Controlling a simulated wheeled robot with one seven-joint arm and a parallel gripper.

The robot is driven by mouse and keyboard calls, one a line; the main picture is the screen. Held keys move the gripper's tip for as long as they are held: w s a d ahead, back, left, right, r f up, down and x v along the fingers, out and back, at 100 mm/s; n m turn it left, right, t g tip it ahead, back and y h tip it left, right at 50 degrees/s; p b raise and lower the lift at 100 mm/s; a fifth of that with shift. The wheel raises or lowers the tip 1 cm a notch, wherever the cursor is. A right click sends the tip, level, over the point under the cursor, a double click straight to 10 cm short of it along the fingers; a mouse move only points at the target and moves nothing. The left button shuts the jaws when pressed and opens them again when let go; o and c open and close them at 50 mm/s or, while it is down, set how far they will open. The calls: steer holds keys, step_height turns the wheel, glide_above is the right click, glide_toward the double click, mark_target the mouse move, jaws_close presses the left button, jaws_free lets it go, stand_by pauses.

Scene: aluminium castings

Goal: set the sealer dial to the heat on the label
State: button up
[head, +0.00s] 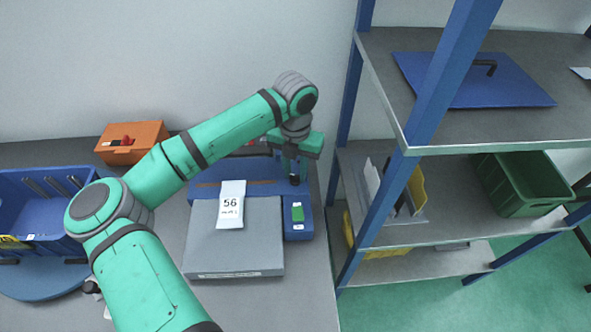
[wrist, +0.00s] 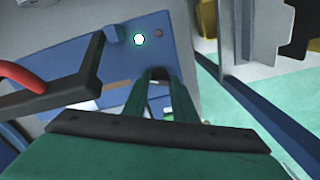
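The blue sealer (head: 262,187) stands on the grey bench with a grey plate (head: 240,245) in front. A white label (head: 231,205) on it reads 56; the smaller line below is too small to read surely. My gripper (head: 294,180) points down over the sealer's right end. In the wrist view its fingers (wrist: 158,76) lie close together over the blue housing (wrist: 125,65). The dial is not clearly visible; the fingers cover that spot. I cannot tell whether they grip anything. A lit whitish-green lamp (wrist: 139,39) and a small dark spot (wrist: 159,33) show beyond the fingertips.
A black bar (wrist: 55,90) with a red handle shows in the wrist view. An orange box (head: 132,143) and a blue bin (head: 45,200) stand left. A blue-posted shelf (head: 350,130) is close on the right.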

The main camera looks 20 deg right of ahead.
steer(key=shift+a, duration=0.2)
steer(key=shift+m, duration=0.4)
steer(key=m, duration=0.2)
steer(key=shift+s+m, duration=0.15)
steer(key=shift+m, duration=0.25)
steer(key=m, duration=0.5)
steer(key=o, duration=1)
steer(key=shift+o, duration=0.2)
steer(key=shift+d, duration=0.1)
